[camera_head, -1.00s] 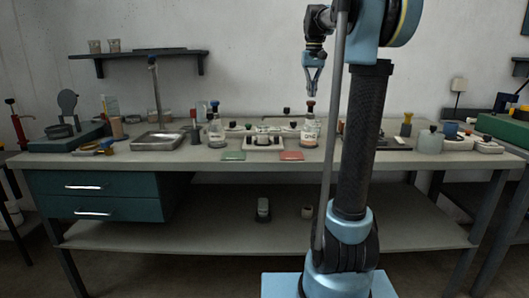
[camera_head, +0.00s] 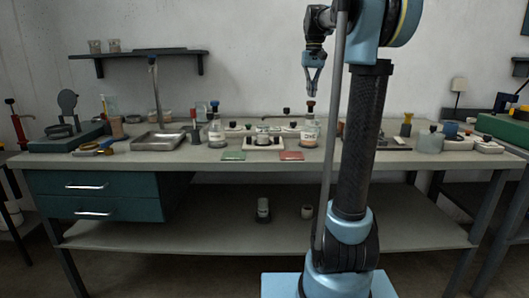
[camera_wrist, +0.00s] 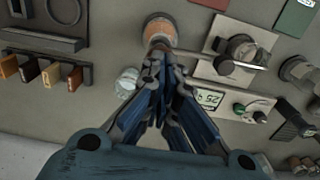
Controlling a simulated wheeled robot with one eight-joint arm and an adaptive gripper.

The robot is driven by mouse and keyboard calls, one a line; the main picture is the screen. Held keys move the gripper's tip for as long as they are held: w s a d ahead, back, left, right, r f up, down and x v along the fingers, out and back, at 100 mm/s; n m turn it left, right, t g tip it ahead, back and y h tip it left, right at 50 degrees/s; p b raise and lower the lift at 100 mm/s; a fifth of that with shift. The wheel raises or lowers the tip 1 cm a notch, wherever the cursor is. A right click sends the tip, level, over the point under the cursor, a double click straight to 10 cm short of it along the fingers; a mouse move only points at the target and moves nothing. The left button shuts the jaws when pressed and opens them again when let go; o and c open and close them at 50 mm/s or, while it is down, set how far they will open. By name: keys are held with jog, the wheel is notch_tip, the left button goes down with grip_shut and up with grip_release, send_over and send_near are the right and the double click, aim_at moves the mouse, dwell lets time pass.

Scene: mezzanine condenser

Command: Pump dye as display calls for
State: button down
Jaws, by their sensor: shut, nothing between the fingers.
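A clear bottle with a red pump top (camera_head: 310,130) stands on the bench, right of centre. A similar bottle with a blue top (camera_head: 215,132) stands to the left. Between them is a pale device with a small glass vessel (camera_head: 263,137), which also shows in the wrist view (camera_wrist: 238,50). The wrist view shows a lit display (camera_wrist: 210,97) with digits, turned and too small to read surely. My gripper (camera_head: 315,93) is shut and empty, above the red-topped bottle and apart from it. Its fingers hide part of a brownish round bottle (camera_wrist: 159,27) in the wrist view.
A green mat (camera_head: 233,156) and a red mat (camera_head: 291,156) lie at the bench front. A metal sink tray (camera_head: 158,141) is at the left. A squat jar (camera_head: 430,142) stands at the right.

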jog(key=shift+f, duration=2.1)
jog(key=shift+r, duration=3.1)
jog(key=s+f+t, duration=0.2)
jog(key=s+f, duration=3.2)
jog(key=f, duration=0.3)
jog(key=shift+s, duration=0.4)
jog(key=shift+d+f, duration=0.1)
jog(key=shift+w+f, duration=0.2)
jog(key=shift+w, duration=0.25)
